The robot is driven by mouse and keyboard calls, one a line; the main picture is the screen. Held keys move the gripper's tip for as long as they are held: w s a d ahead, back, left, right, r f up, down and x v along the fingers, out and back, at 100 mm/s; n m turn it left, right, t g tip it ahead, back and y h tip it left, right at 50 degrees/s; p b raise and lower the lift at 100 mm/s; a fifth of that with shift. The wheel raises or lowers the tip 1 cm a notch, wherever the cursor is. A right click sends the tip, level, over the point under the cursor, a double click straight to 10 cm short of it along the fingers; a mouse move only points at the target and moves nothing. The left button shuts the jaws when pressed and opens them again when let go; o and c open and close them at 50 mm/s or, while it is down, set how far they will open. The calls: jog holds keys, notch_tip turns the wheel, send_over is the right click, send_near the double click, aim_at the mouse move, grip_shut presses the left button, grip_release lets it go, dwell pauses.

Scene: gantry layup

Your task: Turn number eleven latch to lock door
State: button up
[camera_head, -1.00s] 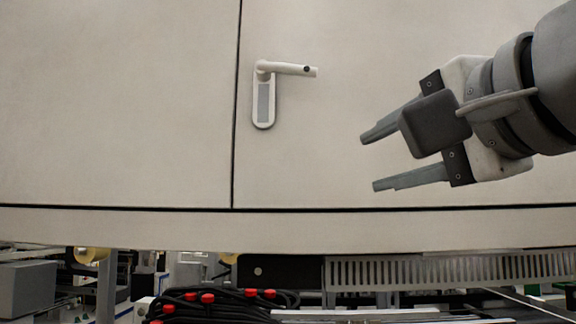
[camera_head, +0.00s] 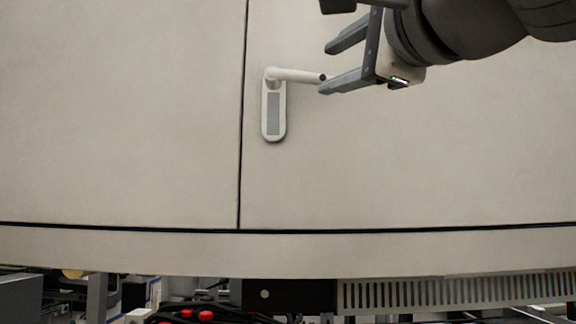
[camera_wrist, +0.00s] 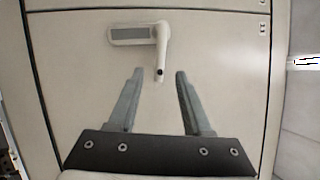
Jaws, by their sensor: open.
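A white latch handle (camera_head: 298,75) sits on a long rounded backplate (camera_head: 273,112) with a grey panel, on a pale door (camera_head: 400,170) just right of the vertical seam. The lever points right, roughly level, in the head view. In the wrist view the lever (camera_wrist: 161,50) points toward my gripper, its tip with a dark dot between the line of the fingers and just ahead of them. My gripper (camera_head: 325,68) is open and empty, at the lever's free end in the head view. I cannot read any number on the latch.
A second pale panel (camera_head: 120,110) lies left of the seam. Below the door runs a pale ledge (camera_head: 300,255), with a slotted grey strip (camera_head: 450,292) and black cables with red caps (camera_head: 205,316) under it. The door surface around the latch is clear.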

aim_at(311, 77)
jog(key=p+x, duration=0.1)
jog(key=x, duration=0.6)
jog(key=shift+w+a+r+p, duration=0.1)
jog(key=shift+w+a+p, duration=0.1)
jog(key=shift+w+p, duration=0.15)
grip_shut()
dwell(1.0)
